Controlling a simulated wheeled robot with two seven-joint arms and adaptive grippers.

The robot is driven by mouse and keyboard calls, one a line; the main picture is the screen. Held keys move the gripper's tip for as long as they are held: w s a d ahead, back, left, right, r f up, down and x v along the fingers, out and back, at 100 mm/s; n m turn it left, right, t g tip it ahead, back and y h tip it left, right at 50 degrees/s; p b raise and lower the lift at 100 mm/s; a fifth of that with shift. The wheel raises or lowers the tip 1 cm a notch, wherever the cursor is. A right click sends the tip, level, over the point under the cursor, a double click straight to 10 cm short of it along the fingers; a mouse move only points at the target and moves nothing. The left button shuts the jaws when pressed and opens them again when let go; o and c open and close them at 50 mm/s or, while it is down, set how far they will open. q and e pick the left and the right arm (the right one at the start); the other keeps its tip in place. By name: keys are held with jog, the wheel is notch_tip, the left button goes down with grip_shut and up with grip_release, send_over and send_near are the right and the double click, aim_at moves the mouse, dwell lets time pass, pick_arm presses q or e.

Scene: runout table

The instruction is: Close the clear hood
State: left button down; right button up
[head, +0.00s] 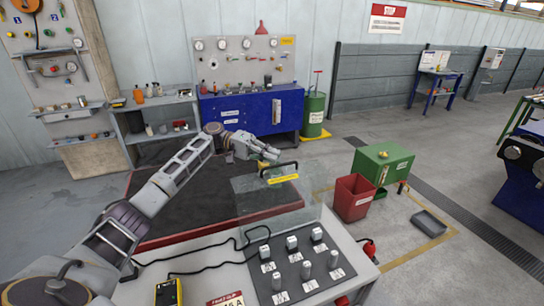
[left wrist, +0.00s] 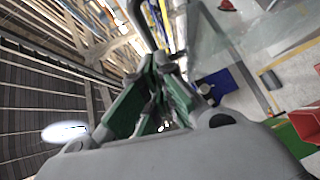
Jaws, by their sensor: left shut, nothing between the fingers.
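The clear hood (head: 262,204) stands raised at the back of the grey bench top, behind a dark panel (head: 290,272) with several grey knobs. It carries a black bar handle (head: 280,167) and a yellow label (head: 283,179) near its upper edge. My left gripper (head: 272,154) is shut and empty, just above and left of the handle. I cannot tell whether it touches the handle. In the left wrist view the closed green-sided fingers (left wrist: 160,62) point toward a dark curved bar (left wrist: 136,18), likely the handle. My right gripper is not in view.
A yellow meter (head: 168,292) and black cables lie on the bench's left part. A red bin (head: 354,198) and a green box (head: 382,164) stand on the floor beyond. A dark red-edged mat (head: 180,205) lies behind the bench.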

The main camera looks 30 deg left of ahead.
pick_arm(q)
jog(key=shift+s+d, duration=0.3)
jog(key=shift+d, duration=0.05)
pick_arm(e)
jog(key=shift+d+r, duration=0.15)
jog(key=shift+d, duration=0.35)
pick_arm(q)
jog(key=shift+s, duration=0.1)
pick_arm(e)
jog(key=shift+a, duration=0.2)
